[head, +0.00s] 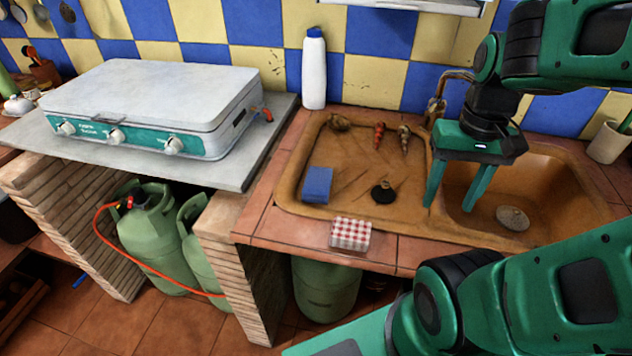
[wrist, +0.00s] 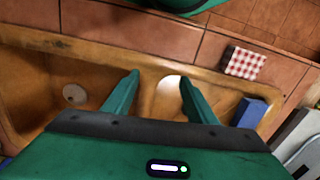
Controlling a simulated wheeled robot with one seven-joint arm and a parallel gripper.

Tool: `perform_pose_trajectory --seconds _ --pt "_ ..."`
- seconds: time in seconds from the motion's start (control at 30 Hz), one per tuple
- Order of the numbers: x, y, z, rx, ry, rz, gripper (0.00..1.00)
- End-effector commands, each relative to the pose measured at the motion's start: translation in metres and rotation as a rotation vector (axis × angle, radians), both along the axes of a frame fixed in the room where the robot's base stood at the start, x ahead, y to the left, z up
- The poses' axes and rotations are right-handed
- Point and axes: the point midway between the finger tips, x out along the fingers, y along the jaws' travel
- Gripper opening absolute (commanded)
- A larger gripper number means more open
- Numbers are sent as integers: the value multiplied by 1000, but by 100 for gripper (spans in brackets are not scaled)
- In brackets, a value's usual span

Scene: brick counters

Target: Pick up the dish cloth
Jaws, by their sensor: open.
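The dish cloth (head: 351,233) looks like a small folded red-and-white checked block. It lies on the tiled counter edge in front of the sink, and it also shows at the upper right of the wrist view (wrist: 245,63). My gripper (head: 448,207) is open and empty, its fingers pointing down over the sink near the divider between drainboard and basin. In the wrist view its fingertips (wrist: 159,78) are apart, with the cloth to their right and not between them. In the head view the gripper is to the right of the cloth and farther back.
The brown sink (head: 285,190) holds a blue block (head: 317,185), a dark round stopper (head: 382,192) and small shell-like items. A tap (head: 436,100) stands behind. A white bottle (head: 314,70) stands by the wall, and a white stove (head: 150,95) is at left. Counter around the cloth is clear.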

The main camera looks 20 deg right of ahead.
Motion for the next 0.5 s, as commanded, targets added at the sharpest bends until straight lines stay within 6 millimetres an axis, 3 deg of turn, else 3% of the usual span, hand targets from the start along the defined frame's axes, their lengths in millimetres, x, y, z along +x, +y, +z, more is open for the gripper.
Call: perform_pose_trajectory --seconds 0.03,0.07,0.2,0.33,0.5 --pt "1 1 5 -4 -14 26 65" --pt "6 2 7 -7 -14 56 72" --pt "53 17 19 -23 -8 325 100" --pt "115 49 29 -28 -3 701 100" --pt "182 108 32 -16 -7 1162 100"
